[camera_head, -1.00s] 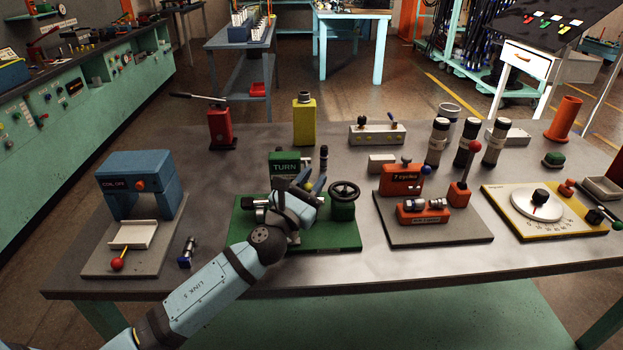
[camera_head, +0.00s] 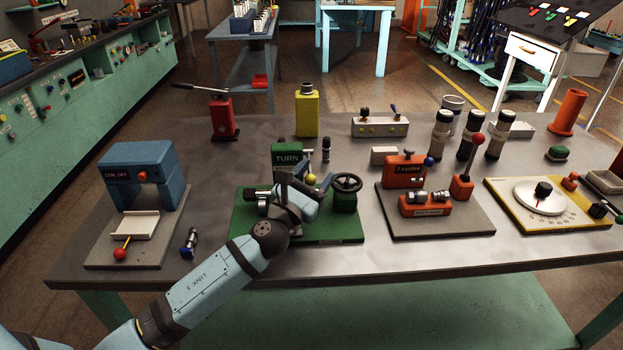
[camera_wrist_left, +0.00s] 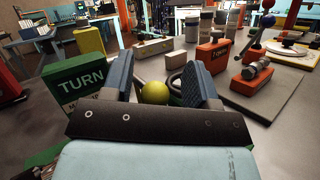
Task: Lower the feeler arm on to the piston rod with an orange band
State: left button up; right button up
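The green fixture (camera_head: 240,225) stands at the middle front of the table, with a green TURN sign (camera_head: 287,157) behind it and a dark handwheel (camera_head: 347,183) at its right. A yellow ball knob (camera_head: 311,180) shows by my left gripper (camera_head: 301,178); I take it to be the feeler arm's end. In the left wrist view the yellow ball (camera_wrist_left: 155,92) lies between the spread fingers (camera_wrist_left: 161,82), with gaps on both sides. The left gripper is open. My wrist hides most of the fixture; I cannot make out an orange band or the piston rod. My right gripper is not in view.
A blue COIL OFF press (camera_head: 140,165) stands at the left with a small metal fitting (camera_head: 189,242) beside it. An orange 7 cycles unit (camera_head: 405,171) and a red-knobbed lever (camera_head: 469,165) stand to the right. Bare table lies in front of the fixture.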

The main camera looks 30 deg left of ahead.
pick_arm(q)
jog(key=b+v, duration=0.3)
jog(key=v, duration=1)
jog(key=shift+w+f, duration=0.1)
jog(key=shift+f, duration=0.1)
jog(key=shift+s, duration=0.45)
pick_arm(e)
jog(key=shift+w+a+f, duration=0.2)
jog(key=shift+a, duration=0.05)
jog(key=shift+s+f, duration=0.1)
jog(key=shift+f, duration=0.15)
